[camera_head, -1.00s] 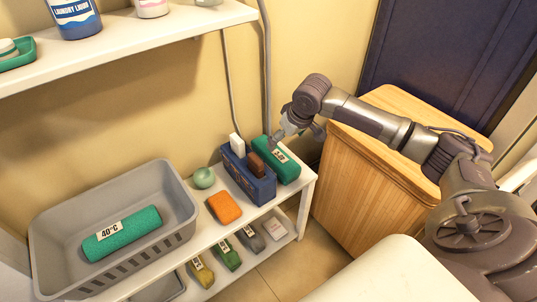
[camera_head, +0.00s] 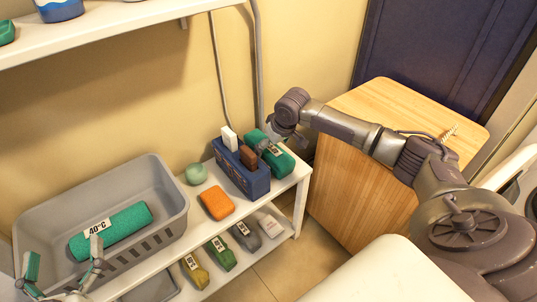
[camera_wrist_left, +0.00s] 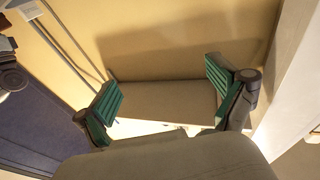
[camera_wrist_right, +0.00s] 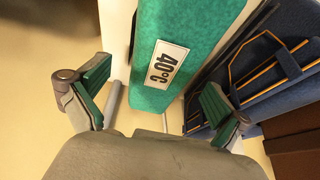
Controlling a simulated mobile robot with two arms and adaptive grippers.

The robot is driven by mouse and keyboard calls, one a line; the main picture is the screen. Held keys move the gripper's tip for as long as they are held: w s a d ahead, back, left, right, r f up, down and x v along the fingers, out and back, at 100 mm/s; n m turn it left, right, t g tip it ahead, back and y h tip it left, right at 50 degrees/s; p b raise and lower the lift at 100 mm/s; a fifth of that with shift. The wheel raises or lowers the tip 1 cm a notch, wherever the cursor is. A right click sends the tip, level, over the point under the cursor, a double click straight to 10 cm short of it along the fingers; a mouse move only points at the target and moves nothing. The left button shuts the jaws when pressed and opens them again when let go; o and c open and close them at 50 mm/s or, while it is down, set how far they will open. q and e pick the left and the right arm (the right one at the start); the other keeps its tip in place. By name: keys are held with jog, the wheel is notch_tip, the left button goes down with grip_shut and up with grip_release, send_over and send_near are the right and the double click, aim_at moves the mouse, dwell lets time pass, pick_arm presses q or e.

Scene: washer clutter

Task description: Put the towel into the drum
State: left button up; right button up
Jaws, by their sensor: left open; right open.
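A rolled green towel (camera_head: 283,160) with a label lies at the right end of the white shelf, beside a blue caddy. In the right wrist view the towel (camera_wrist_right: 185,35) fills the upper middle, labelled 40°C. My right gripper (camera_head: 268,145) is open right at this towel, its fingers (camera_wrist_right: 155,92) apart to either side. A second rolled green towel (camera_head: 128,222), also labelled 40°C, lies in the grey basket (camera_head: 178,205). My left gripper (camera_head: 64,258) is open and empty at the basket's front left; its fingers (camera_wrist_left: 162,90) are spread in its wrist view. The drum is not clearly visible.
The blue caddy (camera_head: 240,177) holds a white and a brown item, close to the right gripper. An orange block (camera_head: 217,203) and a pale green ball (camera_head: 196,174) sit between caddy and basket. Several labelled bundles lie on the lower shelf. A wooden cabinet (camera_head: 350,190) stands right.

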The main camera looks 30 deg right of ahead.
aim_at(271, 147)
jog(key=b+x, duration=0.1)
jog(key=x, duration=0.3)
jog(key=shift+b, duration=0.35)
pick_arm(q)
jog(key=s+r+t+h, duration=0.1)
jog(key=s+r+t, duration=0.2)
jog(key=r+t, duration=0.2)
notch_tip(271, 147, up, 3)
jog(key=shift+s+f+t+h, duration=0.1)
jog(key=shift+s+t+h, duration=0.15)
jog(key=shift+t+h, duration=0.15)
pick_arm(e)
jog(key=c, duration=1.3)
